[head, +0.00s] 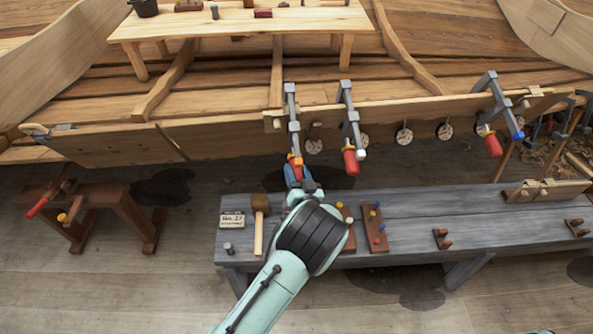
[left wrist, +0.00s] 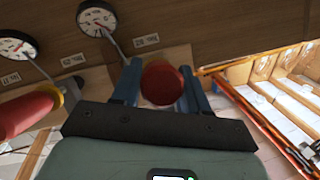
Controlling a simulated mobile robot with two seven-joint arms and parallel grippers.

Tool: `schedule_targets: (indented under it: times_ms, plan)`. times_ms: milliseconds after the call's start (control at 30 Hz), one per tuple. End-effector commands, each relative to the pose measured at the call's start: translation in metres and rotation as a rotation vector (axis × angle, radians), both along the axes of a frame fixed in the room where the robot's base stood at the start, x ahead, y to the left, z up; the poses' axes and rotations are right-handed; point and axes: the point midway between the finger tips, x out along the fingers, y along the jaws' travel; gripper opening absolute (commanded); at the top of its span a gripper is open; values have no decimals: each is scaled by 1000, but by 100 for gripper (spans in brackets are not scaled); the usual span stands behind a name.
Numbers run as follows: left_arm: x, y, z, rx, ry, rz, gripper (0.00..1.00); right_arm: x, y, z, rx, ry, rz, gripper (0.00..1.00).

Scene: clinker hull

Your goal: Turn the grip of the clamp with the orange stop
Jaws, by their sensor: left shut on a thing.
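The clamp with the orange stop (head: 292,118) is the leftmost of three grey clamps on the hull's plank edge in the head view. A small bit of orange (head: 291,157) shows at its lower end, just above my gripper. My left gripper (head: 295,172) reaches it from below. In the left wrist view, its blue fingers (left wrist: 160,88) are shut on the clamp's red grip (left wrist: 162,82), seen end-on between them. Most of the grip is hidden by the gripper in the head view. My right gripper is in neither view.
Farther right is a clamp with a blue stop (head: 518,135). Round gauges (head: 404,136) line the plank. A grey bench (head: 400,215) below holds a mallet (head: 259,215) and a peg board (head: 375,230).

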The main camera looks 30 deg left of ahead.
Motion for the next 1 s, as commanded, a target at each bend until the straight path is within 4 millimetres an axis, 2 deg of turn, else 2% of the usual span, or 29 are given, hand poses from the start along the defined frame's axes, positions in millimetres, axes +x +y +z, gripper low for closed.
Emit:
schedule_targets:
  times_ms: [667, 700, 733, 1000]
  plan:
    - [0, 0, 0, 48, 33, 23, 13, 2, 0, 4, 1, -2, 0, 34]
    - [0, 0, 0, 48, 33, 23, 57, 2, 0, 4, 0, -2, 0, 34]
    - [1, -1, 0, 48, 33, 22, 65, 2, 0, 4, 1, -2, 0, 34]
    - [0, 0, 0, 47, 34, 23, 65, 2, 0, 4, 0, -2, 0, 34]
